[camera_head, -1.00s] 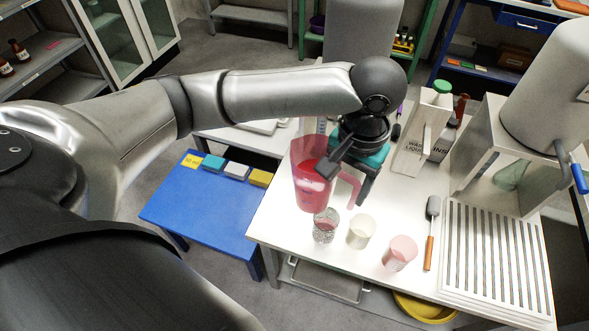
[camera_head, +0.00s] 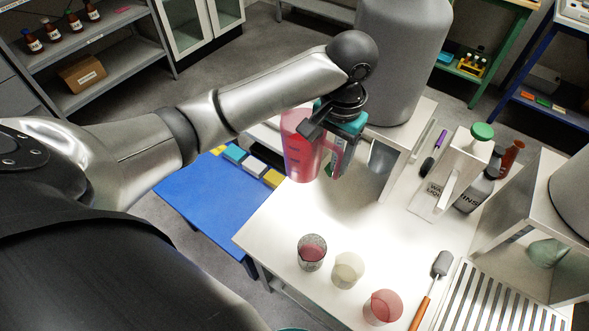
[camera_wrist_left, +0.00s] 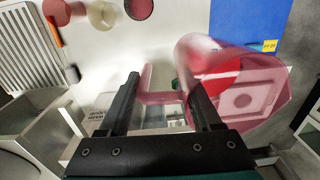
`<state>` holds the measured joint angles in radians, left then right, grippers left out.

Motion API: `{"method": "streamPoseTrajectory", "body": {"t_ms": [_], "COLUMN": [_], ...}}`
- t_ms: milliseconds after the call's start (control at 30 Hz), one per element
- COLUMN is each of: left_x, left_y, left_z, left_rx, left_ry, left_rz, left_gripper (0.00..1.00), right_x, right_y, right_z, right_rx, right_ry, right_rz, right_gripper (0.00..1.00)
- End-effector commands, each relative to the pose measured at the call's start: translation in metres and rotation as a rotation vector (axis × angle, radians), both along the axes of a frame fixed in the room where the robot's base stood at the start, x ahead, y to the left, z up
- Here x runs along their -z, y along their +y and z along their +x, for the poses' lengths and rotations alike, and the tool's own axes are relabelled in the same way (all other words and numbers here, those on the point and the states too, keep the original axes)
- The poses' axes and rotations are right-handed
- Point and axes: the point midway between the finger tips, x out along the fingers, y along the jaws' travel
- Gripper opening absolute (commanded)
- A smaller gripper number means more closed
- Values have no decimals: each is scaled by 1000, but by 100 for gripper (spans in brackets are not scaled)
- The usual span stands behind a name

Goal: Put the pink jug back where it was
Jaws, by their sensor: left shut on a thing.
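The pink jug (camera_head: 298,150) is a translucent vessel with red showing inside. It is held roughly upright near the table's back-left edge, apparently above the surface. My left gripper (camera_head: 337,163) is shut on its handle, with the jug to the left of the fingers. In the left wrist view, the jug (camera_wrist_left: 245,95) is blurred and lies right of the fingers (camera_wrist_left: 162,88); its handle passes between them. My right gripper is not in view.
On the white table (camera_head: 280,222) stand a speckled beaker (camera_head: 312,253), a cream beaker (camera_head: 347,270) and a pink beaker (camera_head: 382,307). A grey tank (camera_head: 400,65) on a stand is behind my gripper. Bottles (camera_head: 480,187) stand at right. The table's middle is clear.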

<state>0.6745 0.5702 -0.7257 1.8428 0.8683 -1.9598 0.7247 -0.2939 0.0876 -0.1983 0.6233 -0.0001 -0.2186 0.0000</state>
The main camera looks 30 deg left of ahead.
Motion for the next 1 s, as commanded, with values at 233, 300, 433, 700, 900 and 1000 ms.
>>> {"method": "streamPoseTrajectory", "body": {"t_ms": [233,300,433,700,900,1000], "left_x": [16,19,30,93,143,163], "left_y": [13,16,18,19,18,18], "left_z": [-5,-6,-7,-8,-7,-7], "left_rx": [-4,-4,-4,-5,-4,-4], "left_ry": [0,-1,-1,1,-1,-1], "left_rz": [0,-1,0,3,2,2], "left_gripper": [0,0,0,0,0,0], "right_x": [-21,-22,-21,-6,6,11], "right_y": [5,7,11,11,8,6], "right_z": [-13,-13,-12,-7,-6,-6], "right_rx": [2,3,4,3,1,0], "right_ry": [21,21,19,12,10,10], "right_rz": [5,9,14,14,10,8], "right_gripper": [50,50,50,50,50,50]}}
